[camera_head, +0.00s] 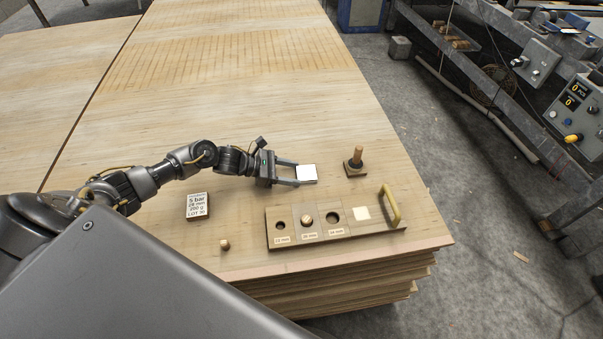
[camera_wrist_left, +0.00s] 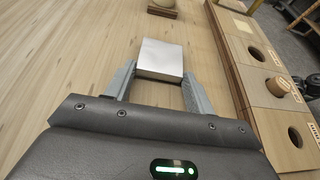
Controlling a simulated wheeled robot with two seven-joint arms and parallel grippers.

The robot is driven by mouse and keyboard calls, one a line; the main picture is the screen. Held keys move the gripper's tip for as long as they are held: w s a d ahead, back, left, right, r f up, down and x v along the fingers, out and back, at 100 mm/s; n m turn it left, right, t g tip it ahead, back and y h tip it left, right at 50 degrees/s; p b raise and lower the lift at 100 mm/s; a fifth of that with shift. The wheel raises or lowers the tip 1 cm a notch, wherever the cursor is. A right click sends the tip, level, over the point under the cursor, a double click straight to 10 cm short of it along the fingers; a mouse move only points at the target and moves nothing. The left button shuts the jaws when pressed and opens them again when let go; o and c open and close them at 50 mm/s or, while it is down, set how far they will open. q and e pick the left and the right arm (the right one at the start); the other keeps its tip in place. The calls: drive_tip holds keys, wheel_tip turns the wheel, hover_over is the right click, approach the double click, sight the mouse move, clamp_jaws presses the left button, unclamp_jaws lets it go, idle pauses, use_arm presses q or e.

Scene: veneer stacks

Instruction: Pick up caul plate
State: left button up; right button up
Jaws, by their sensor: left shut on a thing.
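The caul plate (camera_head: 307,173), a small square block with a bright silvery top, is at the fingertips of my left gripper (camera_head: 289,174) on the veneer stack's top. In the left wrist view the caul plate (camera_wrist_left: 161,59) sits between the two grey fingertips of the left gripper (camera_wrist_left: 158,78), which is shut on it. I cannot tell whether it touches the veneer or is slightly raised. My right gripper is not in view.
A wooden board (camera_head: 286,240) with round holes and a brass handle (camera_head: 391,207) lies in front. A wooden-handled tool (camera_head: 355,163) stands right of the plate. Veneer behind is clear.

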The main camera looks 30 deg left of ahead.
use_arm(q)
drive_tip(key=shift+r, duration=0.6)
drive_tip(key=shift+s+d+r+b, duration=0.1)
drive_tip(key=shift+r+b, duration=0.05)
drive_tip(key=shift+r, duration=0.5)
drive_tip(key=shift+s+d+r+b, duration=0.1)
drive_tip(key=shift+r+b, duration=0.05)
drive_tip(key=shift+r, duration=0.45)
drive_tip(key=s+d+r, duration=0.7)
drive_tip(key=d+r, duration=0.2)
drive_tip(key=d, duration=0.2)
drive_tip(key=shift+d+r+b, duration=0.15)
drive_tip(key=shift+d+b, duration=0.05)
drive_tip(key=shift+b, duration=0.1)
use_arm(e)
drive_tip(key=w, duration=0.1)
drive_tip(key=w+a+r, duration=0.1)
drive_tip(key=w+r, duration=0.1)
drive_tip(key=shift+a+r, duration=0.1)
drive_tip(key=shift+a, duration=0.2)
